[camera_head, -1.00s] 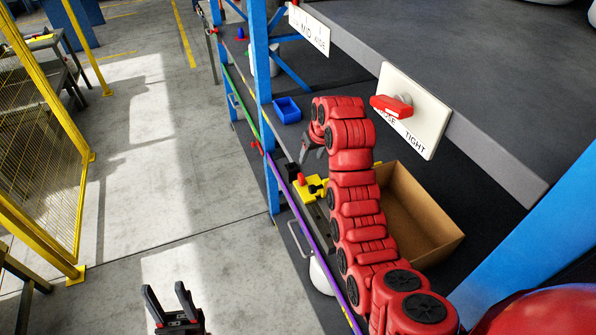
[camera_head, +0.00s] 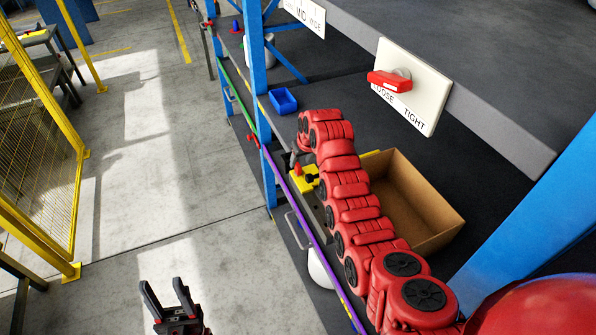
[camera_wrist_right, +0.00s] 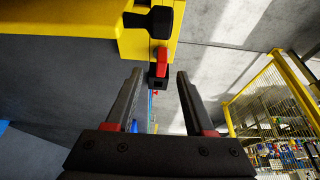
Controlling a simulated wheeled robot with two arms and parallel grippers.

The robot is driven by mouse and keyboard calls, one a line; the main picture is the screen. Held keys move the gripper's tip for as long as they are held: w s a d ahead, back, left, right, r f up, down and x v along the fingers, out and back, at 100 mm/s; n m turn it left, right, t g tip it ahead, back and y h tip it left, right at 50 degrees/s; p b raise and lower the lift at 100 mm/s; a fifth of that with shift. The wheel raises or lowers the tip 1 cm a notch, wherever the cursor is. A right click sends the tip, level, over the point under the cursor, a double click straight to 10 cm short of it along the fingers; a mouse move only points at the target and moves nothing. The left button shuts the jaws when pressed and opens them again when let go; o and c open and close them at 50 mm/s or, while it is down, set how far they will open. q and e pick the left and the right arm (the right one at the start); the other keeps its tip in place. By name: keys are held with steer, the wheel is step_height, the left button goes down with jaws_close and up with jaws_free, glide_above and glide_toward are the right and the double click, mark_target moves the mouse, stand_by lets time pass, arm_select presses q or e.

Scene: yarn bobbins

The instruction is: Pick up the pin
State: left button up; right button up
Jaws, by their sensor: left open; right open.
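The yellow fixture (camera_head: 303,181) sits on the shelf beside the cardboard box, and a red upright piece (camera_head: 297,169) and a black knob (camera_head: 311,178) show on it. In the right wrist view, the yellow fixture (camera_wrist_right: 65,20) carries a black T-shaped knob (camera_wrist_right: 150,20) and a red piece with a black end (camera_wrist_right: 161,62). I cannot tell for sure which is the pin. My right gripper (camera_wrist_right: 158,76) is open, with the red piece ahead between its fingertips; contact is not clear. In the head view it is mostly hidden by my red arm. My left gripper (camera_head: 163,284) is open and empty over the floor.
A cardboard box (camera_head: 448,228) and a blue bin (camera_head: 283,101) are near my right arm. A blue post (camera_head: 257,70) and a purple rail (camera_head: 315,247) edge the shelf. A panel with a red handle (camera_head: 412,88) hangs above.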

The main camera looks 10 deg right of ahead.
mark_target(298, 166)
steer(key=shift+w+f, duration=0.1)
steer(key=shift+f, duration=0.3)
steer(key=b+x, duration=0.1)
steer(key=x, duration=0.2)
steer(key=shift+a+b, duration=0.1)
steer(key=shift+b, duration=0.25)
steer(key=shift+w+f+b, duration=0.3)
steer(key=shift+f+b, duration=0.25)
jaws_close()
